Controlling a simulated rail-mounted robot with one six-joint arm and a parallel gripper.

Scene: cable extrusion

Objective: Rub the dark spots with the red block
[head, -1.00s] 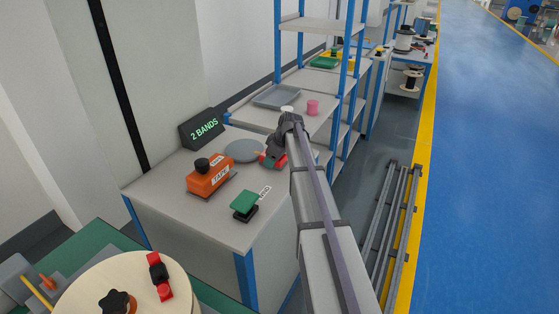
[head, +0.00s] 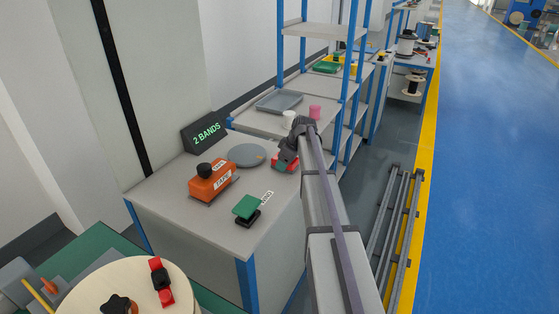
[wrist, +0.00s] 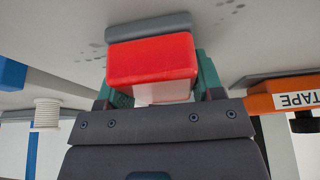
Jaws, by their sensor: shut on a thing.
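My gripper (wrist: 155,95) is shut on the red block (wrist: 152,62), which sits between its green fingers in the wrist view. The block has a grey pad (wrist: 148,27) on its far end, close against the pale worktop; I cannot tell if it touches. Dark spots (wrist: 228,5) show on the pale surface right of the pad, and more faint spots (wrist: 96,45) lie to its left. In the head view my gripper (head: 286,163) is low over the bench's back right part, right of the grey disc (head: 247,155). The spots cannot be made out there.
An orange tape dispenser (head: 212,182) and a green-topped block (head: 247,206) stand on the bench (head: 190,212). A sign reading "2 BANDS" (head: 206,132) is at the back. A shelf with a grey tray (head: 279,102), a white spool (head: 289,118) and a pink cylinder (head: 315,112) stands behind.

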